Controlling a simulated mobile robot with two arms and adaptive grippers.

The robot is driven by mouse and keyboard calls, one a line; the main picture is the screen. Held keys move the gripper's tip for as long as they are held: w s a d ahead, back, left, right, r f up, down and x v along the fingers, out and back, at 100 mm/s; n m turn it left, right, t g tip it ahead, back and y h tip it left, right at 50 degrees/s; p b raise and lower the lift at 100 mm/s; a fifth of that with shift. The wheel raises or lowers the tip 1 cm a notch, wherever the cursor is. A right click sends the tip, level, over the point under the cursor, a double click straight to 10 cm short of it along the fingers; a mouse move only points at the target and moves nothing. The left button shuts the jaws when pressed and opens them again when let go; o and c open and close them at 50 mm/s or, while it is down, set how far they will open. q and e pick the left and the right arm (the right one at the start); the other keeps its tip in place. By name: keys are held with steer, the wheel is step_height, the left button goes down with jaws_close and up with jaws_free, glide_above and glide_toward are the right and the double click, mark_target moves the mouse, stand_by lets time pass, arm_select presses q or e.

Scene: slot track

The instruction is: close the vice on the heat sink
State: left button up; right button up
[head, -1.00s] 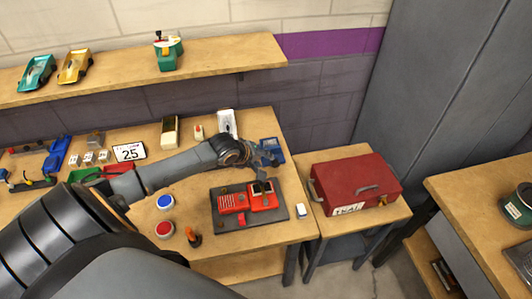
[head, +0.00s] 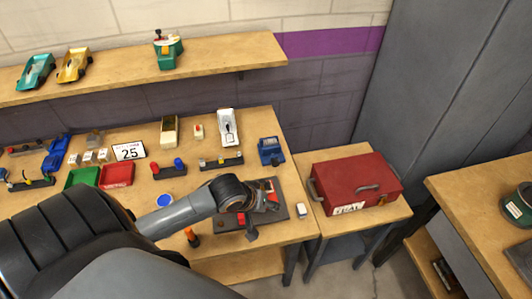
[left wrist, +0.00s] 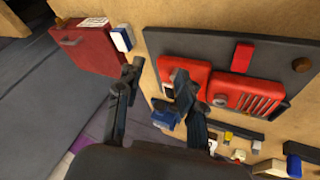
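The red vice (left wrist: 188,74) sits on a dark base plate (head: 281,208) near the bench's front right corner. In the left wrist view a red part with pale ribs (left wrist: 256,98) sits beside a plainer red part. I cannot make out the heat sink as a separate piece. A small red bar (left wrist: 243,57) lies along the plate beside them. My left gripper (head: 264,216) is over the vice and hides most of it in the head view. In the left wrist view its fingers (left wrist: 157,92) are apart, one overlapping the vice's end; contact is unclear.
A small white-and-blue block (head: 301,211) lies right of the plate. A blue device (head: 270,151) stands behind. A red toolbox (head: 357,186) rests on the lower side table. An orange-and-black item (head: 192,237) and a blue-topped button (head: 165,201) are on the left, close to my arm.

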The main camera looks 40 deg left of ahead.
arm_select(q)
steer(key=s+d+m, duration=0.1)
steer(key=s, duration=0.1)
steer(key=s+d+m, duration=0.1)
steer(key=d, duration=0.1)
steer(key=s+d+m, duration=0.1)
steer(key=s, duration=0.1)
steer(key=shift+s+d+f+g, duration=0.2)
steer(key=shift+s+f+g, duration=0.05)
steer(key=shift+s+g, duration=0.1)
steer(key=shift+s+d+m, duration=0.25)
steer(key=shift+s+m, duration=0.05)
steer(key=shift+s, duration=0.2)
